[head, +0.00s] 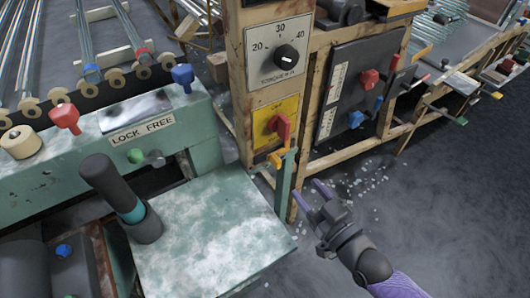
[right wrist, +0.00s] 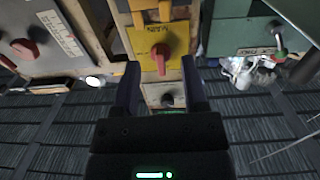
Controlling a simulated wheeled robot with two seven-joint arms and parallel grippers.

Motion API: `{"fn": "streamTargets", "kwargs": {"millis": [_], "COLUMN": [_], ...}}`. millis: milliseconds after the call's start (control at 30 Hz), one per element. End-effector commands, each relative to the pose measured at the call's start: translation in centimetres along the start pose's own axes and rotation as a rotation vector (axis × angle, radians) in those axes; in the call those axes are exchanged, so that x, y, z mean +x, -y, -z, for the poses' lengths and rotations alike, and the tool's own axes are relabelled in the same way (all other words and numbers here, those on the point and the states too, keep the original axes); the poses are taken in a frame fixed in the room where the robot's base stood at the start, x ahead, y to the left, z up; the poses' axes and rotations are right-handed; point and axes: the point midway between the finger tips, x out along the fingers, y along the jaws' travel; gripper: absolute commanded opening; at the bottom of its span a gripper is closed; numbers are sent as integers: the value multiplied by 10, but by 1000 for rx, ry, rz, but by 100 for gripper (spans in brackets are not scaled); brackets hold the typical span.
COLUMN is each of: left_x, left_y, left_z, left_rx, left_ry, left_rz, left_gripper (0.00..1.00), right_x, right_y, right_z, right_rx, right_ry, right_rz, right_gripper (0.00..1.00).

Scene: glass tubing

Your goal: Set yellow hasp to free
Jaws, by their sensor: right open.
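Whether the hasp is locked or free cannot be told. My right gripper (head: 310,194) is open and empty, to the right of and below the hasp, apart from it. My left gripper is not in view.
A torque dial (head: 287,55) is above the yellow plate. A dark panel (head: 350,85) stands right. Floor at lower right is open, with scattered pale fragments.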

Motion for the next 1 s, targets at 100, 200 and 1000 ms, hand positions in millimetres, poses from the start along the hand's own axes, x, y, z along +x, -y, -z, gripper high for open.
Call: {"fn": "streamTargets", "kwargs": {"millis": [100,200,1000], "left_x": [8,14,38], "left_y": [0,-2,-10], "left_z": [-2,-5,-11], "left_rx": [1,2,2], "left_ry": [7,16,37], "left_rz": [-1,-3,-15], "left_gripper": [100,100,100], "right_x": [1,20,96], "right_y": [7,8,8], "right_z": [-12,-12,-10], "right_rx": [10,11,8], "right_ry": [12,10,13], "right_rz": [16,16,15], "right_gripper": [56,56,39]}}
